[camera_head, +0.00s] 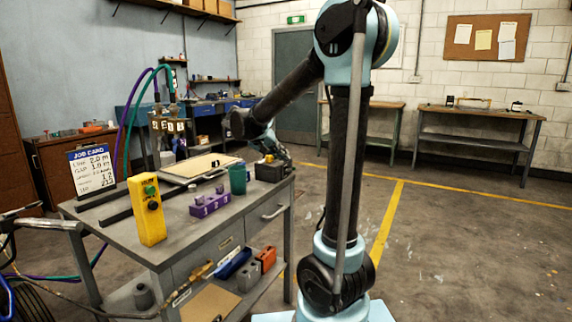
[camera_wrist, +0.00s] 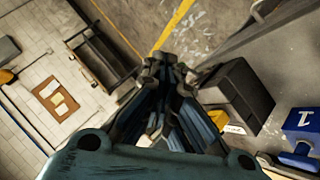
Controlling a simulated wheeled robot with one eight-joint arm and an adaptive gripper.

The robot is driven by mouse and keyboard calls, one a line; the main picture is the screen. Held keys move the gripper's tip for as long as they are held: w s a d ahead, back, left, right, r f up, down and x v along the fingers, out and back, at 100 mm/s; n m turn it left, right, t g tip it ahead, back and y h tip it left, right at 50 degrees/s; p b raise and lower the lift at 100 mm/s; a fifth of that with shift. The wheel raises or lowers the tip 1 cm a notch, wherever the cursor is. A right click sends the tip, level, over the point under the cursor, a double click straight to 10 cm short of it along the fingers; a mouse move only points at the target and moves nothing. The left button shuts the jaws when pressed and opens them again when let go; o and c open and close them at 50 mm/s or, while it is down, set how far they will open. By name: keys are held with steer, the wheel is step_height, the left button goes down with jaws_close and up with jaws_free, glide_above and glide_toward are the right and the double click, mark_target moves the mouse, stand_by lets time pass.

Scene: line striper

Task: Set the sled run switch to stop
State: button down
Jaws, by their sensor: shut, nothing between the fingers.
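A yellow control box (camera_head: 148,210) stands upright on the near part of the grey cart in the head view. Its face carries a green button and a dark round knob; the knob's setting is too small to read. My gripper (camera_head: 281,157) is at the far right corner of the cart, well away from the yellow box. Its fingers are shut and empty, and they also show in the wrist view (camera_wrist: 165,68). The yellow control box does not show in the wrist view.
The cart top (camera_head: 112,228) also bears a job card (camera_head: 93,169), a purple block (camera_head: 209,203), a green cup (camera_head: 237,179) and a pale board (camera_head: 197,166). A dark box (camera_head: 270,172) sits close to my gripper. Hoses rise behind. Floor at right is clear.

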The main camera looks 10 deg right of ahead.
steer(key=w+a+r+t+h, duration=0.1)
steer(key=w+a, duration=0.5)
steer(key=a, duration=0.1)
steer(key=shift+w+r+m+t+h, duration=0.15)
steer(key=shift+w+m+t+h, duration=0.15)
steer(key=shift+m, duration=0.1)
steer(key=x, duration=1)
steer(key=shift+w+d, duration=0.2)
steer(key=shift+s+d+f, duration=0.25)
steer(key=shift+d+f, duration=0.25)
steer(key=shift+f, duration=0.3)
steer(key=shift+s+d+f, duration=0.25)
steer(key=shift+d+f, duration=0.25)
steer(key=shift+f, duration=0.25)
